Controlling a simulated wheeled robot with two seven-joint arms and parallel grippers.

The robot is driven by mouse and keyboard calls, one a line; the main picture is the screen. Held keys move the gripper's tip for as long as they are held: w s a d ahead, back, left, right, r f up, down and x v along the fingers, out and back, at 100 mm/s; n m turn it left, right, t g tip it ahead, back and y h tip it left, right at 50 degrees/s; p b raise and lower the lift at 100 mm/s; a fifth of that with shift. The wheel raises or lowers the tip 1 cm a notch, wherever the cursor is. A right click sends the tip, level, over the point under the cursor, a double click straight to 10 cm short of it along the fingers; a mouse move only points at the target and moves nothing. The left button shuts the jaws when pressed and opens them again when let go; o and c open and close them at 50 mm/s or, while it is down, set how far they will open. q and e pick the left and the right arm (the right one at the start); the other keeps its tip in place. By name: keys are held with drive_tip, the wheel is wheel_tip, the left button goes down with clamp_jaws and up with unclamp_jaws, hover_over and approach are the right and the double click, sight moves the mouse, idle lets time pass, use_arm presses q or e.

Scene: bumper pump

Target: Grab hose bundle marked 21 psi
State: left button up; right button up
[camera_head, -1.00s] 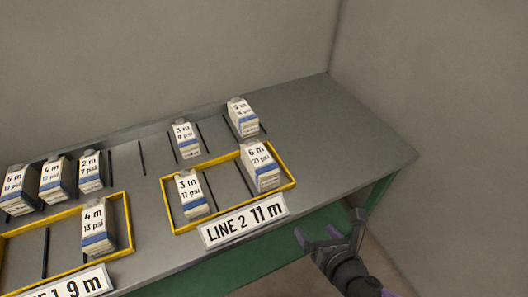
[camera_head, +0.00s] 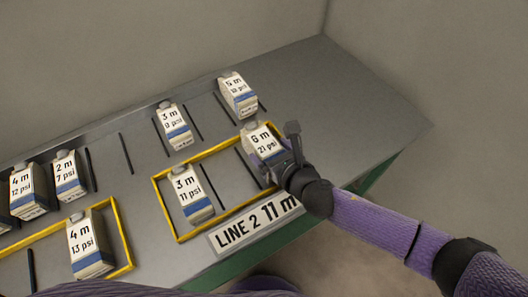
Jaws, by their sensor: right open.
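The hose bundle marked 6 m, 21 psi (camera_head: 262,139) is a white carton-like pack with a blue band. It stands in the right part of the yellow Line 2 frame (camera_head: 163,207). My right gripper (camera_head: 282,157) is at its lower right side, open, with one finger standing up to the right of the pack. The gripper covers the pack's lower part, and I cannot tell whether they touch. My left gripper is not in view.
The 3 m 11 psi pack (camera_head: 191,194) stands in the same frame. The 3 m (camera_head: 174,126) and 5 m (camera_head: 237,95) packs stand behind. The 4 m 13 psi pack (camera_head: 88,243) is in the left frame. The grey table (camera_head: 340,100) is clear at right.

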drive_tip(key=shift+w+a+f, duration=0.15)
drive_tip(key=shift+w+a, duration=0.05)
drive_tip(key=shift+w, duration=0.05)
clamp_jaws()
idle(0.3)
